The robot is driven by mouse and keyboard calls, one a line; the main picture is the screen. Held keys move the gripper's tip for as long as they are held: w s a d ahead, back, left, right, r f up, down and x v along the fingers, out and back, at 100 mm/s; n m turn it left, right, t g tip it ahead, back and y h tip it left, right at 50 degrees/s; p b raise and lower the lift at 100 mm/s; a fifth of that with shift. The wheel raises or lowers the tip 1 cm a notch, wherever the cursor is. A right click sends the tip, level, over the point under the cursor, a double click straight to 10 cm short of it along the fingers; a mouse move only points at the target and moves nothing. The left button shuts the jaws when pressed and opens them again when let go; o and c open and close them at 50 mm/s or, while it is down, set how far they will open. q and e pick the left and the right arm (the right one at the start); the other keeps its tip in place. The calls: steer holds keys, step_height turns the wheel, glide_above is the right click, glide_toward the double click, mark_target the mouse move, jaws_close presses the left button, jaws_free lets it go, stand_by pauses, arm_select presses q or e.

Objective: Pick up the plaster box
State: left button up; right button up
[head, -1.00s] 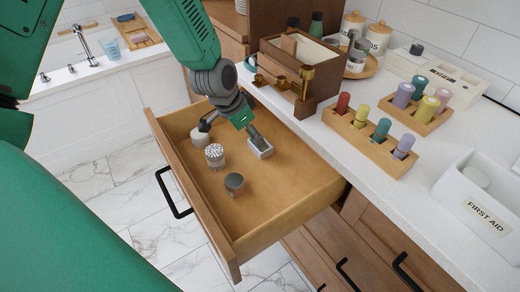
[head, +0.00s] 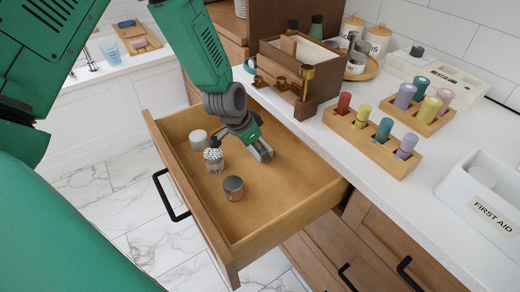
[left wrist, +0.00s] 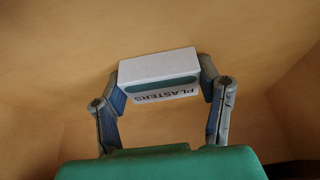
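The plaster box (left wrist: 158,68), white with a green band and the word PLASTERS, is between the two fingers of my left gripper (left wrist: 161,82) in the left wrist view. The fingers press against its two ends. In the head view my left gripper (head: 261,150) reaches down into the open drawer (head: 285,205), and the fingers largely hide the box. I cannot tell whether the box is clear of the drawer floor. My right gripper is not in view.
A cotton-swab jar (head: 214,160), a white jar (head: 198,139) and a dark-lidded jar (head: 233,188) stand in the drawer left of the gripper. The counter holds a wooden organiser (head: 300,70), bottle racks (head: 370,140) and a first aid box (head: 485,205). The drawer's front right is bare.

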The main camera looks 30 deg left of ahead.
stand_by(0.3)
arm_select(q)
steer(key=shift+s+r+p, duration=0.15)
steer(key=shift+r+p, duration=0.15)
steer(key=shift+r, duration=0.25)
step_height(320, 180, up, 7)
steer(key=shift+f+p, duration=0.15)
steer(key=shift+p, duration=0.8)
steer(key=s+d, duration=0.1)
steer(key=s, duration=0.3)
steer(key=s+d, duration=0.1)
steer(key=s, duration=0.8)
steer(key=shift+s+d+f+p, duration=0.3)
steer(key=shift+d+f+p, duration=0.05)
steer(key=shift+d, duration=0.05)
steer(key=s+p, duration=0.1)
steer(key=p, duration=0.1)
steer(key=s+p, duration=0.1)
steer(key=s, duration=0.1)
steer(key=s+d+p, duration=0.1)
steer(key=p, duration=0.1)
steer(key=shift+s+r+p, duration=0.15)
steer(key=shift+r+p, duration=0.1)
steer(key=shift+p, duration=0.05)
steer(key=shift+s+f+p, duration=0.25)
steer(key=shift+s+p, duration=0.45)
steer(key=shift+p, duration=0.2)
